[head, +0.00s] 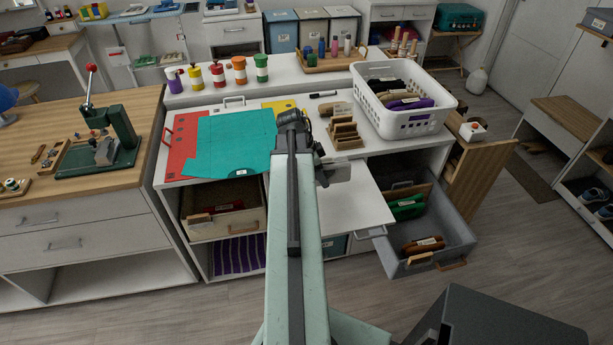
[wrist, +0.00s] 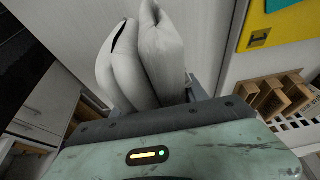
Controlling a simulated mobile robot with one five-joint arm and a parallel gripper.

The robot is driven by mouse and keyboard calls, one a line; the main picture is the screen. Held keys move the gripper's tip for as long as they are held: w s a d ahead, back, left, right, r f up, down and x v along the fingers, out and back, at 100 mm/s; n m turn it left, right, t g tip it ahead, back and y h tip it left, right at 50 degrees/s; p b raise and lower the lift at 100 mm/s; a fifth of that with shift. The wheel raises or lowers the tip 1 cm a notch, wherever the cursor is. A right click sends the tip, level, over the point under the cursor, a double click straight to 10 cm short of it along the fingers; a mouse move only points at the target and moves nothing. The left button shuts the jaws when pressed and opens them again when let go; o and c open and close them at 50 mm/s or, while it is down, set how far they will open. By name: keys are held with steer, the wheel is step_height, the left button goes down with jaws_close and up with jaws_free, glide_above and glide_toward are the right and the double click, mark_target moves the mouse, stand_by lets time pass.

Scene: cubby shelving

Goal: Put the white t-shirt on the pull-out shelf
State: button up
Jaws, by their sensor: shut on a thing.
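My gripper (wrist: 155,92) is shut on the white t-shirt (wrist: 165,50), a folded whitish bundle that shows as two rounded lobes in the wrist view. In the head view my arm covers most of the gripper, and a pale part of the held bundle (head: 336,173) shows to its right. The pull-out shelf (head: 350,212) is a flat white board drawn out from the white cabinet, with a grey handle at its front. Its visible top is bare, and my arm hides its left part. The gripper is over its back part; I cannot tell the height.
A teal sheet (head: 232,141) and red folder (head: 183,150) lie on the worktop. A wooden rack (head: 345,135) and white basket (head: 432,121) stand behind the shelf. An open grey drawer (head: 438,230) juts out right of it. An open drawer (head: 235,215) is on the left.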

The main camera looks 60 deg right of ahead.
steer(key=shift+w+d+f, duration=0.1)
steer(key=shift+w+d, duration=0.4)
steer(key=shift+w, duration=0.1)
steer(key=shift+s, duration=0.15)
step_height(320, 180, down, 4)
steer(key=b, duration=0.4)
steer(key=shift+w+a+r, duration=0.15)
steer(key=shift+w+r, duration=0.1)
steer(key=shift+r, duration=0.05)
steer(key=shift+f, duration=0.15)
steer(key=o, duration=1.5)
